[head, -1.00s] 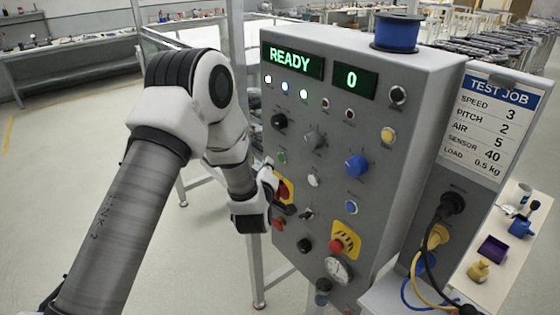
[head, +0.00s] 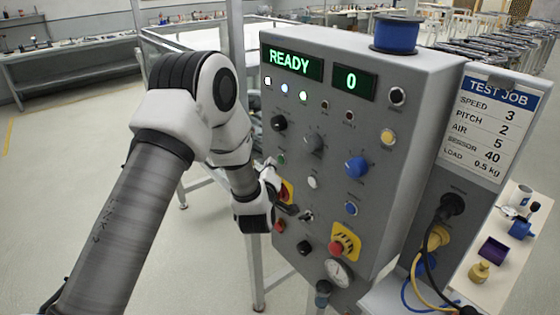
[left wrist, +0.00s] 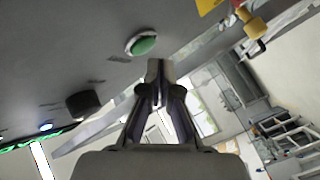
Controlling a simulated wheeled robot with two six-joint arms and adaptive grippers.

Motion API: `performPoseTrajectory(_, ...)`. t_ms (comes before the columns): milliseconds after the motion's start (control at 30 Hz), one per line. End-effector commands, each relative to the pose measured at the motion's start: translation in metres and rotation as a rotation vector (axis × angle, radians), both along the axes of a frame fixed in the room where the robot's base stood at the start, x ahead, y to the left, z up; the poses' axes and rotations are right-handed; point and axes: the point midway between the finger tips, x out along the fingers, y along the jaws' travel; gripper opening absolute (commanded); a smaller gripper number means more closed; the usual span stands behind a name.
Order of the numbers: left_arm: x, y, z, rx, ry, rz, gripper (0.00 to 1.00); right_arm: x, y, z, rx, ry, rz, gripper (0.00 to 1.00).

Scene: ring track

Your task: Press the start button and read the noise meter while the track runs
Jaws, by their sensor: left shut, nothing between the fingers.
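The grey control panel (head: 330,130) shows READY on its left display (head: 291,62) and 0 on its right one (head: 353,82). A green button (head: 281,159), which looks like the start button, sits at the panel's left edge. In the left wrist view the green button (left wrist: 143,44) has a pale ring. My left gripper (head: 269,170) is shut and empty beside the panel's left edge. In the left wrist view its tips (left wrist: 158,70) are just below the button, with an apparent gap. I cannot make out a noise meter. My right gripper is out of view.
A red-and-yellow switch (head: 285,192) is close to my left gripper. A TEST JOB card (head: 490,120) is at right. Floor is clear at left.

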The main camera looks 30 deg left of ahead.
Motion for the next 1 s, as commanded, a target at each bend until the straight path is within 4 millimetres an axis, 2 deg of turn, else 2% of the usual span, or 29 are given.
performPoseTrajectory(1000,0.0076,-0.0032,0.0002,0.0,0.0,0.0,0.0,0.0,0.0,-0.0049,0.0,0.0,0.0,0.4)
